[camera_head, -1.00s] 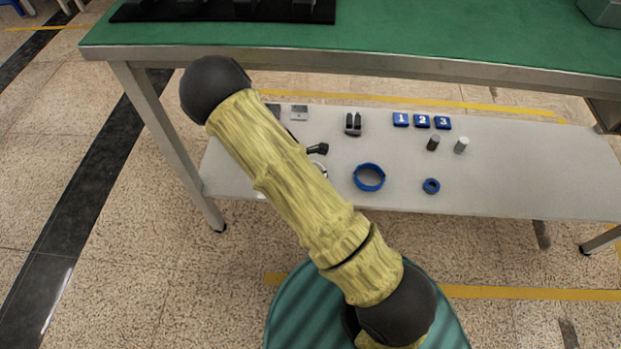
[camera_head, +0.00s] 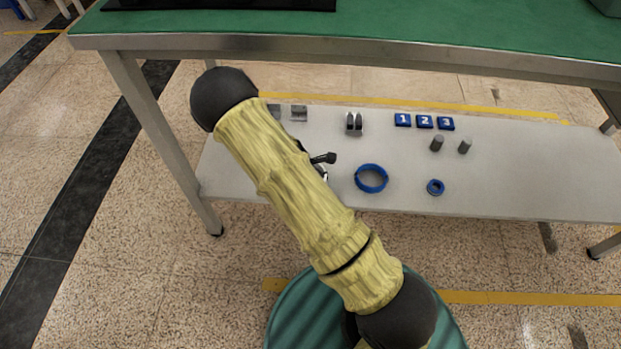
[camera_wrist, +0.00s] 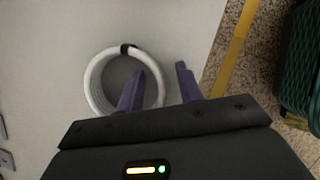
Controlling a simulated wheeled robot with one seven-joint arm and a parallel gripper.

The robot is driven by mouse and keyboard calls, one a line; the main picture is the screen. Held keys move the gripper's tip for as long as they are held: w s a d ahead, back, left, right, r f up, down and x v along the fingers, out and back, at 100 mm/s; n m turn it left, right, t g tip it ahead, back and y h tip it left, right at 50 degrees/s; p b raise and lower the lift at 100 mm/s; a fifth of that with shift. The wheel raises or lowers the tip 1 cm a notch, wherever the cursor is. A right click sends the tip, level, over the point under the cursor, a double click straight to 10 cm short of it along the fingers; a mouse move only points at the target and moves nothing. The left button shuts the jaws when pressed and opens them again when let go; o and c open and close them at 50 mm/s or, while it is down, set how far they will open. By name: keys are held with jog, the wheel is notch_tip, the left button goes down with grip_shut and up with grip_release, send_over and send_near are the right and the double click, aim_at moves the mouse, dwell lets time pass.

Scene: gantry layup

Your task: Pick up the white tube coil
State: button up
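The white tube coil (camera_wrist: 94,76) lies on the grey lower shelf in the wrist view, with a dark band at its top right. In the head view it is mostly hidden behind my arm; only a small white bit (camera_head: 322,172) shows beside the arm. My gripper (camera_wrist: 158,68) is open in the wrist view, its two purple fingers apart. The left finger overlaps the inside of the ring in the picture and the right finger is outside it, with the coil's right side between them. I cannot tell the height of the fingertips above the shelf.
The grey shelf (camera_head: 300,145) lies under a green-topped table (camera_head: 400,28). A blue ring (camera_head: 358,179), a small blue ring (camera_head: 435,194), numbered blue blocks (camera_head: 424,122), two cylinders and dark grey parts stand on it. The shelf's edge is near the right finger.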

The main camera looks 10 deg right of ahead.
dwell(0.4)
grip_shut()
jog(key=shift+r, duration=0.25)
jog(key=shift+r+p, duration=0.3)
jog(key=shift+p, duration=0.05)
notch_tip(320, 180, up, 3)
jog(key=shift+r+p, duration=0.1)
jog(key=shift+p, duration=1.1)
jog(key=s+a+p, duration=0.2)
jog(key=a+p, duration=0.2)
jog(key=a, duration=1.4)
jog(key=shift+s+f+p, duration=0.35)
jog(key=shift+s, duration=0.05)
jog(key=shift+d, duration=0.1)
